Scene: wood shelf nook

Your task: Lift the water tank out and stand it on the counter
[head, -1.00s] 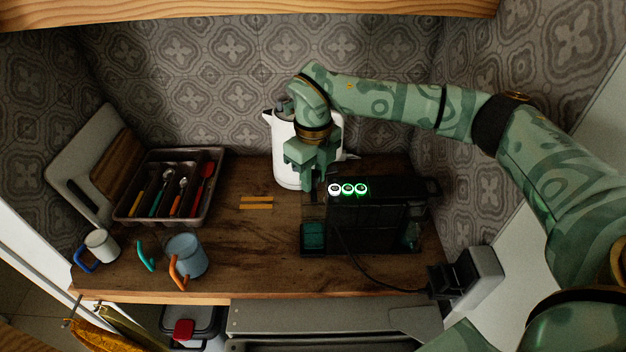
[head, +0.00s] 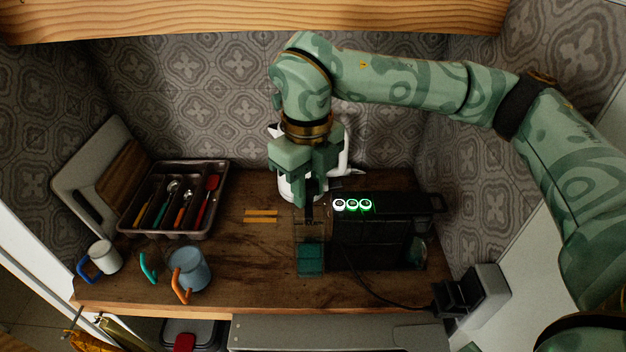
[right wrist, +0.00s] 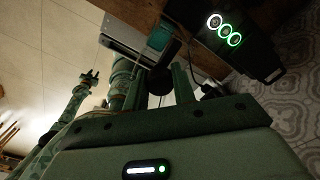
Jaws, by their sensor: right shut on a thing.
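The water tank (head: 311,232) is a clear box with teal water low in it. It hangs upright at the left end of the black coffee machine (head: 372,240), with its top raised near the machine's top. My right gripper (head: 311,203) is above it, shut on its top edge. In the right wrist view the teal water (right wrist: 160,38) shows beyond the gripper fingers (right wrist: 168,85). The head view does not show clearly how far the tank's bottom is above the counter (head: 235,265). My left gripper (right wrist: 88,76) is small and dim in the right wrist view, away from the tank.
A white kettle (head: 287,188) stands behind my right gripper. Yellow strips (head: 260,216) lie on bare counter left of the tank. A black cable (head: 372,290) runs in front of the machine.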

